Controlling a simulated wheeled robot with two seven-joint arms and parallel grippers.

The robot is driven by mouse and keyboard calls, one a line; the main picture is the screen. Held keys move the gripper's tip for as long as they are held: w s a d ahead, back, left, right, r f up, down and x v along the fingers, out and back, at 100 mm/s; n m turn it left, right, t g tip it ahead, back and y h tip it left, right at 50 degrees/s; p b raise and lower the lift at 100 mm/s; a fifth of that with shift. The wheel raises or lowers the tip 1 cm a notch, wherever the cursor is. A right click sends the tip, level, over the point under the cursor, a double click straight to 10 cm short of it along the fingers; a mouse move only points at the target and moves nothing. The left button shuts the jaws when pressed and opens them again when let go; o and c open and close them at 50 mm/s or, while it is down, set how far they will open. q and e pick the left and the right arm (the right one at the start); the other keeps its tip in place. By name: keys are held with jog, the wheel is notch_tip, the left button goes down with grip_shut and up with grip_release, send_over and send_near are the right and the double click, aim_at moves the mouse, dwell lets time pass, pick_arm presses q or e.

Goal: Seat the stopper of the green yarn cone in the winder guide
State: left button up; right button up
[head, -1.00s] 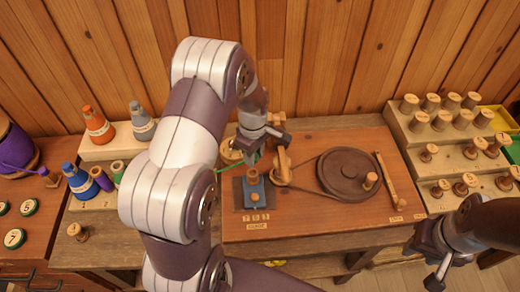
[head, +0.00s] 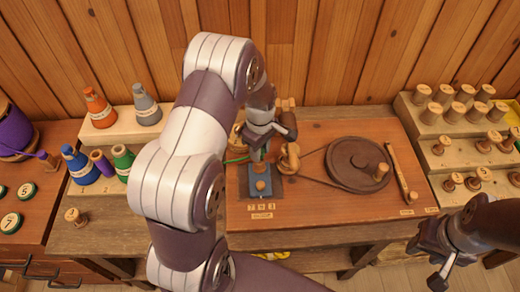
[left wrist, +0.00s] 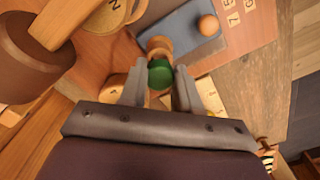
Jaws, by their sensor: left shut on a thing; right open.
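My left gripper (head: 257,153) is shut on a stopper with a green end (left wrist: 161,74), which shows between its fingers in the left wrist view. A pale wooden part (left wrist: 158,46) lies right beyond the green end; I cannot tell whether it belongs to the stopper. The gripper is over the rear edge of the blue block (head: 261,193) with a round wooden knob, seemingly the winder guide, also in the left wrist view (left wrist: 184,33). Contact is unclear. The green yarn cone (head: 122,162) stands on the left rack. My right gripper (head: 440,268) is open, empty, at lower right.
A dark wheel (head: 355,162) with a belt and a wooden upright (head: 291,160) stand right of the guide. Orange (head: 99,108), grey (head: 146,107) and blue (head: 78,165) cones stand left. Stepped racks (head: 455,150) of wooden stoppers are at right.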

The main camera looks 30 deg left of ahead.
pick_arm(q)
jog(key=shift+f, duration=0.1)
jog(key=shift+f+b, duration=0.7)
jog(key=shift+f, duration=0.35)
jog(key=o, duration=1.5)
jog(key=shift+r, duration=0.1)
notch_tip(320, 180, up, 9)
jog(key=p, duration=0.8)
